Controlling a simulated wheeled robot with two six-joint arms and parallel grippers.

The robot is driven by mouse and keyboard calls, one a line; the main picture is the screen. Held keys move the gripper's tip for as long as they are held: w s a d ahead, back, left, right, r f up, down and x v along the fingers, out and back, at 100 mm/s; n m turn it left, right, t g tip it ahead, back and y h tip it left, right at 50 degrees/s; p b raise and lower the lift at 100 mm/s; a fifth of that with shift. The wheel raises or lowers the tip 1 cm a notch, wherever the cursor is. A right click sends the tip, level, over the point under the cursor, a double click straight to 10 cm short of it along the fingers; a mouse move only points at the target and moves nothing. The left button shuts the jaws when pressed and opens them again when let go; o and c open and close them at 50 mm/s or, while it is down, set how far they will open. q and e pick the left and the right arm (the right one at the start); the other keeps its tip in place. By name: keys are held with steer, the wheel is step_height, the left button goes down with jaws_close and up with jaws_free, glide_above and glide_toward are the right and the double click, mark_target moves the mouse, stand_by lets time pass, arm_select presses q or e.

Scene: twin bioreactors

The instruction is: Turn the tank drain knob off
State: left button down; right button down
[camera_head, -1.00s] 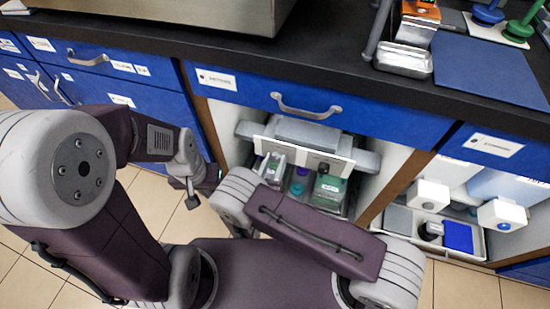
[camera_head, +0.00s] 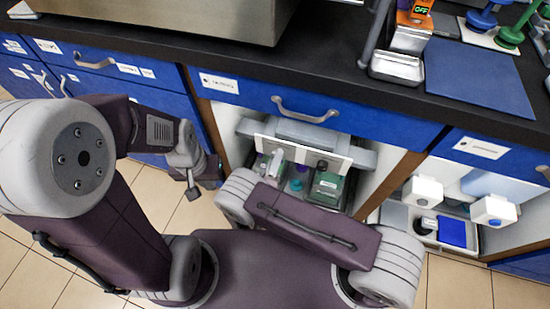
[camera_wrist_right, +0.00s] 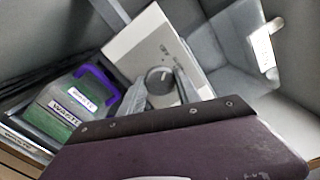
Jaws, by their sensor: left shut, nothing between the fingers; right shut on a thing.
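In the right wrist view a round grey knob (camera_wrist_right: 160,79) sits on a pale panel (camera_wrist_right: 138,45). My right gripper (camera_wrist_right: 161,94) has its two fingers on either side of the knob and is shut on it. I cannot read which way the knob points. In the head view my right gripper is hidden; only my arm links show in front of the open cabinet bay (camera_head: 375,170). My left gripper (camera_head: 192,190) is shut and empty, pointing down in front of the blue cabinets, clear of the bay.
A green-labelled waste bottle (camera_wrist_right: 65,110) stands close to the left of my right gripper in the wrist view. Blue drawers (camera_head: 330,115) and a black worktop (camera_head: 230,65) overhang the bay. An orange device (camera_head: 414,15) on the worktop reads OFF. White dispensers stand in the right bay.

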steer(key=shift+n, duration=1.1)
steer(key=c, duration=0.9)
jaws_free()
steer(key=shift+o, duration=0.2)
